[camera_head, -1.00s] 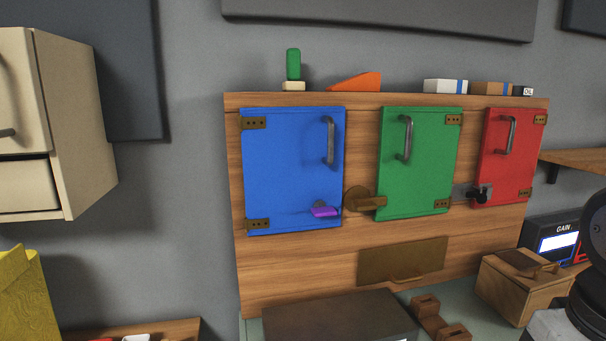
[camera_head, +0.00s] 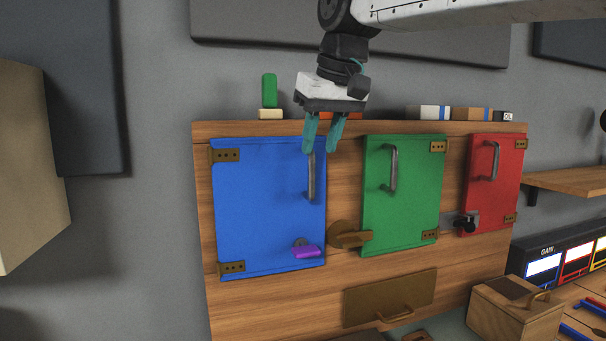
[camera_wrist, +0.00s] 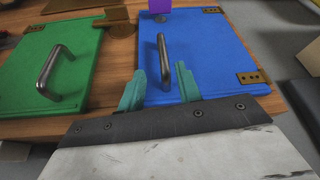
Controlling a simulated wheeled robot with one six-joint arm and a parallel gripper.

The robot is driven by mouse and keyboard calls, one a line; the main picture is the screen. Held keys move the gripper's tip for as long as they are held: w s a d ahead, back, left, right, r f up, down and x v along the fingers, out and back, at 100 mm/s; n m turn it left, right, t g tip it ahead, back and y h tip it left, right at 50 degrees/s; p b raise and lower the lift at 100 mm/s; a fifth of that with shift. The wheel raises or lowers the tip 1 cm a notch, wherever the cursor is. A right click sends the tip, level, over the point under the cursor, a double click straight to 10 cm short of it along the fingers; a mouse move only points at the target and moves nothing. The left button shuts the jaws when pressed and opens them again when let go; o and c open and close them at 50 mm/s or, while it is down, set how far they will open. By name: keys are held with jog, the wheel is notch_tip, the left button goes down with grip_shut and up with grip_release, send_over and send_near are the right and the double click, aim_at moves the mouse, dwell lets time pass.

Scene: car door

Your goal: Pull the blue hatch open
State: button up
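The blue hatch (camera_head: 262,215) is shut flat in the wooden cabinet, with brass hinges on its left edge. Its grey bar handle (camera_head: 311,177) stands upright near its right edge. My gripper (camera_head: 320,151) hangs in front of the top of the handle, teal fingers apart and empty. In the wrist view the blue hatch (camera_wrist: 200,50) lies beyond the fingers. There the handle (camera_wrist: 164,62) lies ahead, in line with the gap between the fingertips (camera_wrist: 159,75); whether they touch it cannot be told.
A green hatch (camera_head: 405,200) with a brass turn-latch (camera_head: 350,236) is just right of the blue one. A red hatch (camera_head: 492,185) is further right. A green-handled object (camera_head: 270,95) and boxes stand on top of the cabinet. A beige cabinet (camera_head: 30,165) is at far left.

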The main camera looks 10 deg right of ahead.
aim_at(311, 175)
jog(key=x, duration=0.7)
jog(key=shift+w+a+f, duration=0.1)
jog(key=shift+a+f, duration=0.2)
jog(key=shift+a, duration=0.05)
grip_shut()
jog(key=shift+d, duration=0.2)
